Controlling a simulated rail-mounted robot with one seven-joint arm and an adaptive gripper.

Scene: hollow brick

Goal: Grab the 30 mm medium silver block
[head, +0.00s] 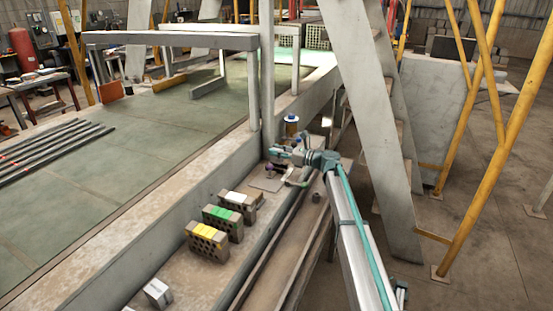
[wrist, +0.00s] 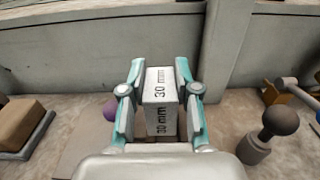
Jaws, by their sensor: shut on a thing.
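The medium silver block (wrist: 160,98) stands between the two fingers of my gripper (wrist: 160,92) in the wrist view. It is light silver with "30 mm" printed in dark letters on its top and near faces. The teal and grey fingers press on its left and right sides, so my gripper is shut on it. In the head view my gripper (head: 285,155) is at the far end of the ledge beside the wall, and the block cannot be made out there. Whether the block still touches the surface below is hidden.
In the wrist view, a brown brick (wrist: 22,122) is at left, a purple object (wrist: 110,109) behind the left finger, and a dark round knob (wrist: 279,121) at right. A concrete wall (wrist: 105,55) stands behind. In the head view, hollow bricks (head: 208,240) line the ledge.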

